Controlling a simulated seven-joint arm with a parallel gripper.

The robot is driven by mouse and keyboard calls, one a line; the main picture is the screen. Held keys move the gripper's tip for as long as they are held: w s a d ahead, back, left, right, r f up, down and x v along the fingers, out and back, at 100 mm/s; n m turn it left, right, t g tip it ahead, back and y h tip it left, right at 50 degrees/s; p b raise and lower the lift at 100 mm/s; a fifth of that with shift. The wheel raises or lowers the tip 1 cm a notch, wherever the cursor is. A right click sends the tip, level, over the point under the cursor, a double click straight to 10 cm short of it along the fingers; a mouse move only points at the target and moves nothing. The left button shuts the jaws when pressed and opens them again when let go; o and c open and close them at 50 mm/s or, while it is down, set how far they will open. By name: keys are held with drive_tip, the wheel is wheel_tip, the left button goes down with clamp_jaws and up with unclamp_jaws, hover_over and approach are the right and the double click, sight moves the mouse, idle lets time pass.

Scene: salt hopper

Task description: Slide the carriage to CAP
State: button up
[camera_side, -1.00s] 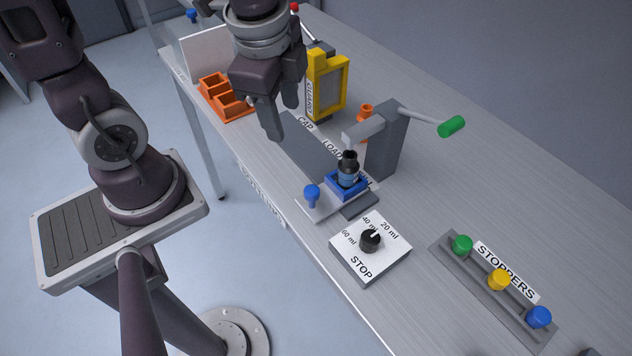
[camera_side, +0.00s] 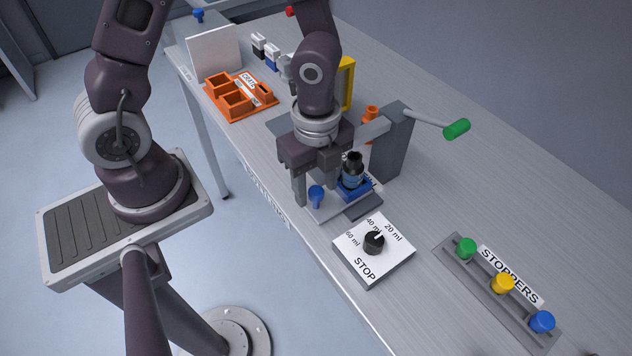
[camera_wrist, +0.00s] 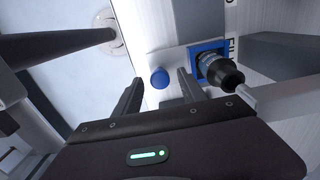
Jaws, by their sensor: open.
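The carriage (camera_side: 326,211) is a light plate with a blue holder (camera_side: 362,191) and an upright blue knob (camera_side: 316,196). A dark bottle (camera_side: 352,170) stands in the holder, under the arm of the grey post. My gripper (camera_side: 310,196) is open and low at the knob in the side view. In the wrist view the knob (camera_wrist: 160,78) shows just beyond the open fingertips (camera_wrist: 160,80), roughly between them, and the bottle (camera_wrist: 218,72) is right of it. I cannot tell whether a finger touches the knob. My arm hides the CAP and LOAD labels in the side view.
A grey post (camera_side: 390,145) with a green-handled lever (camera_side: 456,129) stands behind the bottle. A dial box (camera_side: 373,249) marked STOP and a stopper rack (camera_side: 495,290) are to the right. An orange tray (camera_side: 240,95) and a yellow guard (camera_side: 346,82) are farther back.

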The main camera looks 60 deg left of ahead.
clamp_jaws()
idle(1.3)
